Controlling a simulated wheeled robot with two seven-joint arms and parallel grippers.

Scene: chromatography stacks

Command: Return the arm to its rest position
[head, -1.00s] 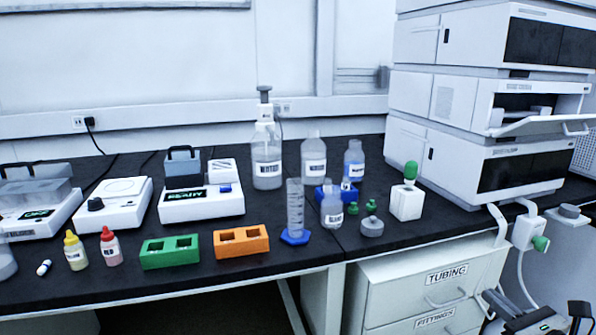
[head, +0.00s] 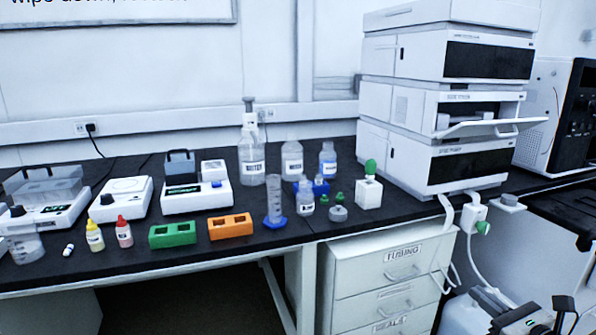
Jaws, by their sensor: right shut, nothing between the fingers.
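My right gripper (head: 538,318) shows at the bottom right corner of the head view, low in front of the bench and partly cut off by the frame edge. It is shut and empty, with nothing held. It is apart from the drawer cabinet (head: 345,290) to its left. My left gripper is not in view.
The black bench top (head: 300,232) carries an instrument stack (head: 385,85) with an open flap (head: 490,128), several bottles, a green rack (head: 172,234), an orange rack (head: 230,227) and a graduated cylinder (head: 274,200). White tubing hangs at the bench's front edge near my right gripper.

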